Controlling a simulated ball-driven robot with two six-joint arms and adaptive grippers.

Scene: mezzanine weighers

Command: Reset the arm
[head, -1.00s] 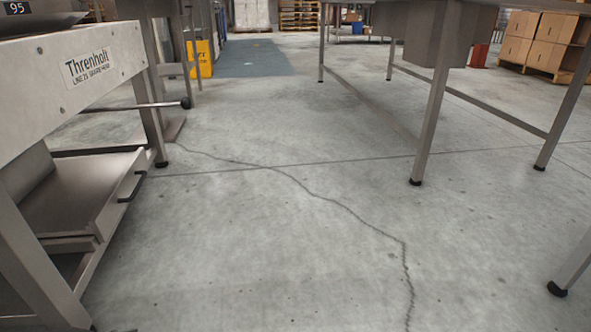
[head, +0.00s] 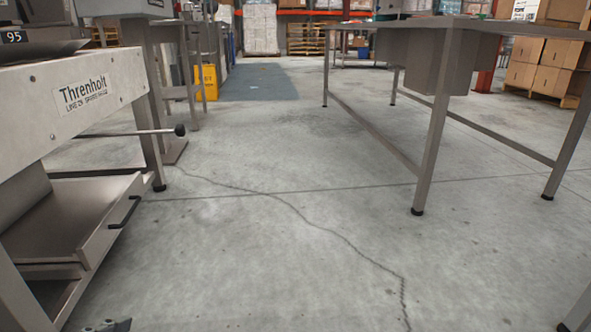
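A small dark grey piece (head: 108,325), which looks like the tip of my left gripper, shows at the bottom edge of the head view on the left. Most of it is cut off, so I cannot see whether it is open or shut. My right gripper is out of view. A metal rod with a black knob (head: 180,130) sticks out to the right from the steel machine labelled Threnholt (head: 30,108). The rod lies about level. The dark piece is well below and apart from it.
A steel drawer or tray (head: 85,225) with a dark handle juts out under the machine. A steel table (head: 431,155) stands on the right. Cracked concrete floor between them is clear. A yellow box (head: 206,82), pallets and stacked cartons (head: 541,65) stand farther back.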

